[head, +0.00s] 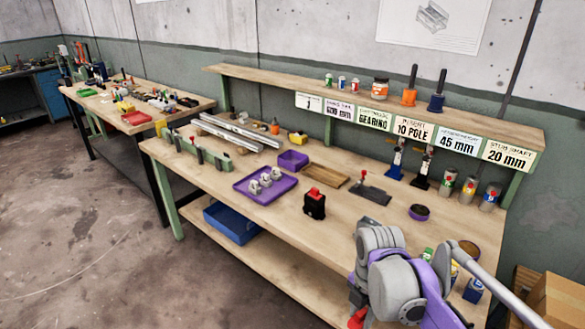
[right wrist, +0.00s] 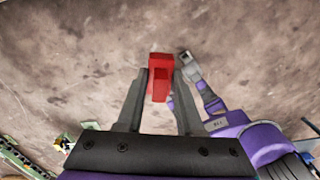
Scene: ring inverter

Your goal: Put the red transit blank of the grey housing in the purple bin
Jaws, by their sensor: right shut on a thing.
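My right gripper (right wrist: 159,84) is shut on a red blank (right wrist: 160,68), a small block with a recess, held between its fingertips with bare floor behind it. In the head view my right arm covers the bench's near right corner, and a bit of red (head: 357,319) shows below it, probably the same blank. The small purple bin (head: 293,160) stands on the bench behind the purple tray. A black body with a red top (head: 314,203) stands right of the tray. I cannot tell which thing is the grey housing. My left gripper is not seen.
The shallow purple tray (head: 243,187) holds several grey parts. A blue crate (head: 232,224) is on the lower shelf. The bench's front middle is clear.

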